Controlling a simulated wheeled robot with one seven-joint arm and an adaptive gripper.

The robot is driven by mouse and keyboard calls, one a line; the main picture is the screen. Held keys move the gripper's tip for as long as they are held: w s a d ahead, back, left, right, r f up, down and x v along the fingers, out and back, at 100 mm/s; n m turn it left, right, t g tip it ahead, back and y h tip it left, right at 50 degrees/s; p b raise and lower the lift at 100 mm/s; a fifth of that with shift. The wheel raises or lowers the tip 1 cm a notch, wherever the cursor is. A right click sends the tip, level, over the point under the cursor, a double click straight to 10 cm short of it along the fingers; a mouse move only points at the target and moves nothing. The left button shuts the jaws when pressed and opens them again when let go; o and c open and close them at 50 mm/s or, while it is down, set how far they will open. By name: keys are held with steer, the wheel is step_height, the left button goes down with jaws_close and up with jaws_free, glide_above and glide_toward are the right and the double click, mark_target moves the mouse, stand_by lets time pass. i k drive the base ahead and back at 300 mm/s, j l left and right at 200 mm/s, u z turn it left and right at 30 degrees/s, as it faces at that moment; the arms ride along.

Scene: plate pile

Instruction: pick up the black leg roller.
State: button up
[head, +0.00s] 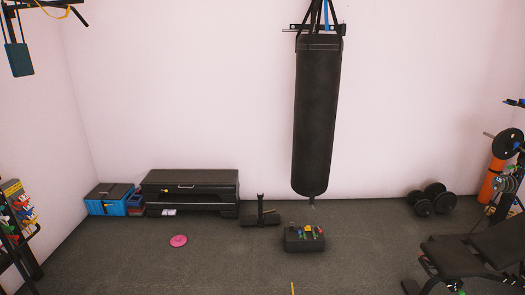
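I cannot tell for sure which thing is the black leg roller. A small black piece with an upright post (261,203) and a low base stands on the floor near the back wall, right of the black chest; it may be or hold the roller. Black padded equipment (455,257) at the right edge may also carry one, but the details are too small to tell. My gripper is not in the head view.
A black punching bag (316,115) hangs at the centre. A black box (304,245) with small coloured items stands below it. A black chest (190,183), blue crate (107,207), pink disc (178,240) and dumbbells (423,207) are on the floor. The left foreground floor is clear.

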mark_target(271, 219)
steer(key=i+u, duration=0.25)
steer(key=i, duration=0.45)
steer(key=i+u, duration=0.25)
steer(key=i, duration=0.45)
steer(key=i+l+u, duration=0.2)
steer(key=i, duration=0.5)
steer(key=i+j, duration=0.1)
steer(key=i, duration=0.35)
steer(key=i+j+z, duration=0.1)
steer(key=i, duration=0.35)
steer(key=i+j, duration=0.1)
steer(key=i, duration=0.35)
steer(key=i+j+z, duration=0.1)
steer(key=i, duration=0.35)
steer(key=i+j+z, duration=0.45)
steer(key=i+j, duration=0.15)
steer(key=i, duration=0.15)
